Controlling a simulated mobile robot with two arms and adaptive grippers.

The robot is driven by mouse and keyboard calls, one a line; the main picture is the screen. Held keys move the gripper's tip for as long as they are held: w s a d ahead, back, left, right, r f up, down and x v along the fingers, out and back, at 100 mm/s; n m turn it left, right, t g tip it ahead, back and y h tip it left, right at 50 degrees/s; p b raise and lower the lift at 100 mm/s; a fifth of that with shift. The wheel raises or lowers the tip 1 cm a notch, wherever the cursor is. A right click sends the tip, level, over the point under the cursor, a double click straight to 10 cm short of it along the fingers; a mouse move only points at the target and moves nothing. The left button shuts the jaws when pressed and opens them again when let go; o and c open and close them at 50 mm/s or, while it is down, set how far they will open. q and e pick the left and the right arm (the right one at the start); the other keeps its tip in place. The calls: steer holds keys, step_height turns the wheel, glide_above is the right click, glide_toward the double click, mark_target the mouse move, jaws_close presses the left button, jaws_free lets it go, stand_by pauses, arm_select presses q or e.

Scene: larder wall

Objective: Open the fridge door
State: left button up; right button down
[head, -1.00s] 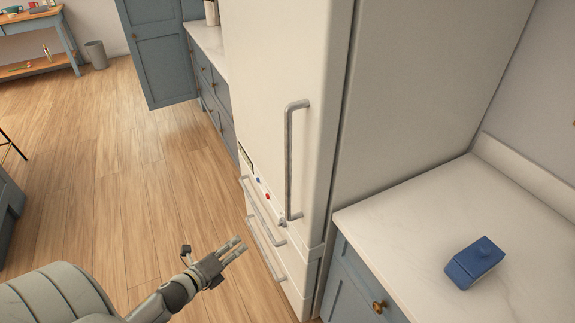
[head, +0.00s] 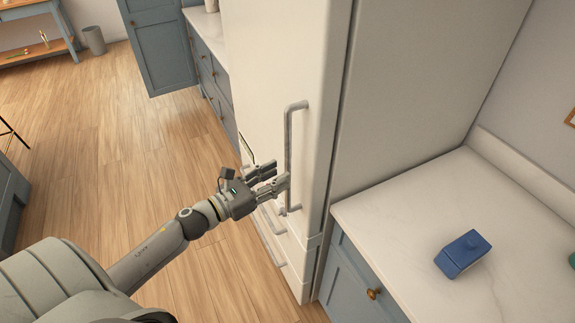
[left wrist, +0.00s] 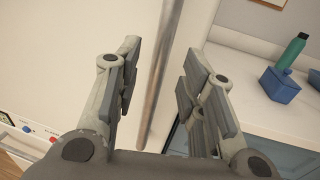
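The fridge (head: 275,60) is tall and cream white, and its door is shut. A long vertical metal handle (head: 289,140) runs along the door near its right edge. My left gripper (head: 281,178) is open beside the lower part of the handle. In the left wrist view the handle (left wrist: 160,75) passes between the two open fingers (left wrist: 158,85), nearer the left finger in the picture. The head view does not show contact with the handle. My right gripper is not in view.
Lower drawers with bar handles sit under the door. To the right, a white counter (head: 400,215) holds a blue lidded box (head: 462,254). Blue cabinets (head: 158,55) stand beyond the fridge. The wooden floor (head: 120,130) on the left is clear.

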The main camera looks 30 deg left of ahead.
arm_select(q)
steer(key=shift+p+x, duration=0.6)
steer(key=shift+x, duration=1.55)
steer(key=shift+c, duration=0.4)
jaws_close()
